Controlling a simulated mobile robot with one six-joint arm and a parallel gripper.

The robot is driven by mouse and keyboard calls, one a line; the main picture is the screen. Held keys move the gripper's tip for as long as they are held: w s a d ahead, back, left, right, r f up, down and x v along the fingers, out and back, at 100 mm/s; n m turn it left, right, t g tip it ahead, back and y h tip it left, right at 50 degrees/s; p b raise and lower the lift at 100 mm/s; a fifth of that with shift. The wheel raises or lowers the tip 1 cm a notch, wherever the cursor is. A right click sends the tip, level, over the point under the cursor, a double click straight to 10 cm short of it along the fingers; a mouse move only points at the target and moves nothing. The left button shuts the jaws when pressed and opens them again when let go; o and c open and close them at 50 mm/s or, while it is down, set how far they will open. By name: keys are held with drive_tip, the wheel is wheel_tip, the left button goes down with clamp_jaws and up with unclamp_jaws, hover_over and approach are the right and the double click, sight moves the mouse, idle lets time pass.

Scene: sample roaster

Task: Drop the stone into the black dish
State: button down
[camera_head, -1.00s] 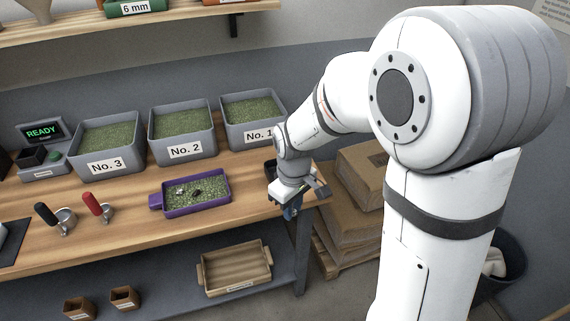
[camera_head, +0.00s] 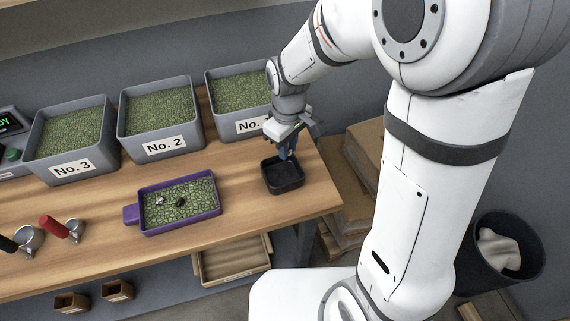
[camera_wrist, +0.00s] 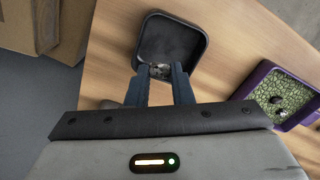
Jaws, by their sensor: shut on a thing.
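The black dish (camera_head: 284,187) is a small square dish on the wooden bench, near its right end. My gripper (camera_head: 288,155) points down over the back part of the dish. In the wrist view its blue fingers (camera_wrist: 160,74) are shut on a small grey, rough stone (camera_wrist: 159,70), seen against the inside of the dish (camera_wrist: 172,40). The head view does not show the stone in the fingers. The exact height of the stone above the dish floor is hard to tell.
A purple tray (camera_head: 146,225) of green beans, with a pale and a dark piece on top, stands left of the dish. Grey bins (camera_head: 165,131) of green beans line the back. Bare bench surrounds the dish's front.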

drive_tip(key=b, duration=0.4)
hover_over(288, 175)
wheel_tip(288, 175, down, 6)
drive_tip(key=shift+r, duration=0.15)
drive_tip(key=c, duration=1.2)
unclamp_jaws()
drive_tip(key=shift+r, duration=0.15)
wheel_tip(288, 175, up, 8)
drive_tip(key=shift+s+f, duration=0.1)
drive_tip(key=shift+f, duration=0.1)
